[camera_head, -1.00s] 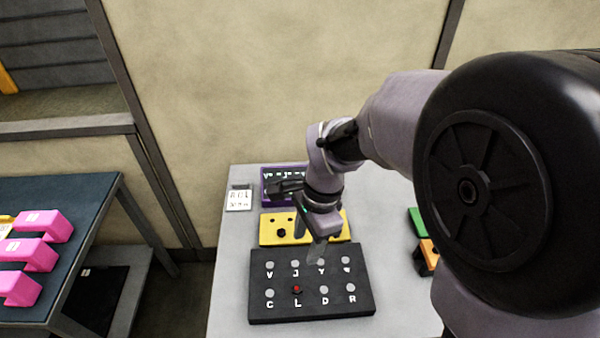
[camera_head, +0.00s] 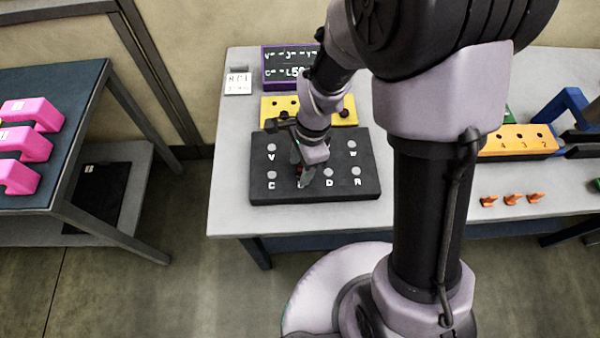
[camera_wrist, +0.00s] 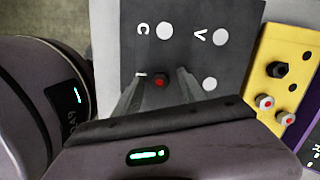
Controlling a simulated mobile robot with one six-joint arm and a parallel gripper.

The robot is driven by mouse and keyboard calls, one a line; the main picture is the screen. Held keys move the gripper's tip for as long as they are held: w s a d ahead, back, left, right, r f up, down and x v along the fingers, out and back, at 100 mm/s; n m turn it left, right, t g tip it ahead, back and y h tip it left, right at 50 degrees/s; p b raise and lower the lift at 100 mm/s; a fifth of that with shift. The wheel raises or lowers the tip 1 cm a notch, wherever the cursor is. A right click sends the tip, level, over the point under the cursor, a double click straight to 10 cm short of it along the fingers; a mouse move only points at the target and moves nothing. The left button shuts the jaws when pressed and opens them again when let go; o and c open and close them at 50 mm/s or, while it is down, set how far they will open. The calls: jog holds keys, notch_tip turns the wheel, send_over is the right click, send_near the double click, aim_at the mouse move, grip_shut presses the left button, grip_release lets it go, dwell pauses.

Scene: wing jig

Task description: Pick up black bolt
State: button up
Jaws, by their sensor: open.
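A black hex bolt (camera_wrist: 277,69) stands in the yellow block (camera_wrist: 262,55) in the wrist view, to the right of my gripper and apart from it. Another small dark bolt with a red top (camera_wrist: 160,82) stands at the L spot of the black board (camera_wrist: 190,30). My gripper (camera_wrist: 160,77) is open, with its fingers on either side of this red-topped bolt. In the head view my gripper (camera_head: 301,178) is low over the board (camera_head: 345,195) and hides much of that bolt. My wrist partly hides the yellow block (camera_head: 268,105).
Two pale bolts with red centres (camera_wrist: 265,102) stand in the yellow block. An orange block (camera_head: 520,150) and several small orange pieces (camera_head: 512,199) are on the right. The table's left strip (camera_head: 228,180) is clear.

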aim_at(298, 170)
jog(key=shift+r, duration=0.15)
jog(key=shift+c, duration=1.1)
grip_shut()
jog(key=shift+r, duration=0.25)
notch_tip(298, 170, up, 4)
jog(key=shift+f+p, duration=0.25)
jog(key=shift+p, duration=0.9)
jog(key=s+d+b, duration=0.1)
jog(key=s+b, duration=0.4)
jog(key=s, duration=0.3)
jog(key=s+d+r+b, duration=0.1)
jog(key=s+d+b, duration=0.1)
jog(key=s+b, duration=0.4)
jog(key=shift+s+d, duration=0.25)
jog(key=shift+s, duration=0.6)
